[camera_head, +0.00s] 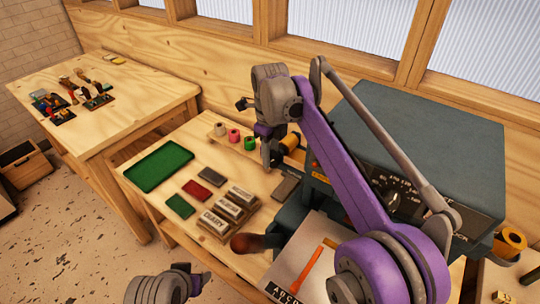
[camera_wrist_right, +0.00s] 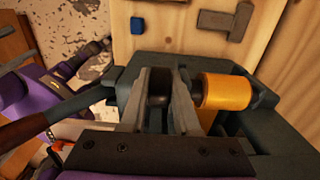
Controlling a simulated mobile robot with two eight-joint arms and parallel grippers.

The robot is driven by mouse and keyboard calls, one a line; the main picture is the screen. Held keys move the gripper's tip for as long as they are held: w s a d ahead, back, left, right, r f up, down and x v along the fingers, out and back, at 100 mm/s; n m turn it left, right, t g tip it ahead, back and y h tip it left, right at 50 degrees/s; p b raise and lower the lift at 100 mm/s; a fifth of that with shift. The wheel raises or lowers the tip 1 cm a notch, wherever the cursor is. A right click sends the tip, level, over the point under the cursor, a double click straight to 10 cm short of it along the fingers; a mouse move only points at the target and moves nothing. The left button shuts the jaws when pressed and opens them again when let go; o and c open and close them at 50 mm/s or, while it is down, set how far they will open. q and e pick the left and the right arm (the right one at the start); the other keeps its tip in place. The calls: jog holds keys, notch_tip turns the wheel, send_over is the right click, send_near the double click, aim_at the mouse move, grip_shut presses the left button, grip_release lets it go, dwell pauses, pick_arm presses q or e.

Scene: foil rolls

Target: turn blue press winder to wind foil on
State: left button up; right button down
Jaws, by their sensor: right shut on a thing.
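The blue press (camera_head: 420,135) is a large dark blue-grey machine at the right of the head view. A gold foil roll (camera_head: 290,142) sits at its left side; it also shows large in the wrist view (camera_wrist_right: 226,92). The winder's dark knob (camera_wrist_right: 159,86) is in line with the roll, to its left in the wrist view. My right gripper (camera_head: 268,155) is shut on this knob, with a finger on each side (camera_wrist_right: 162,100). In the head view, the arm and gripper hide the knob. My left gripper (camera_head: 198,281) is low at the bottom, away from the press; its jaws are unclear.
Pink (camera_head: 234,135) and green (camera_head: 249,143) rolls stand on a wooden holder behind. A green tray (camera_head: 158,166) and lettered blocks (camera_head: 230,208) lie on the bench. A brown handle (camera_head: 250,243) juts out before the press. Another gold roll (camera_head: 509,241) is far right.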

jog(key=shift+s+d+t+y+b, duration=0.15)
jog(key=shift+t+y+b, duration=0.25)
jog(key=shift+t+y, duration=0.8)
jog(key=shift+y, duration=0.5)
pick_arm(q)
jog(key=shift+s+f, duration=0.45)
jog(key=shift+f, duration=0.4)
pick_arm(e)
jog(key=shift+r, duration=0.1)
jog(key=c, duration=0.6)
grip_release()
jog(key=shift+c, duration=0.2)
pick_arm(q)
jog(key=shift+w+r, duration=0.25)
jog(key=shift+r, duration=0.25)
pick_arm(e)
jog(key=v, duration=1)
jog(key=shift+r, duration=0.4)
jog(key=shift+s+d, duration=0.1)
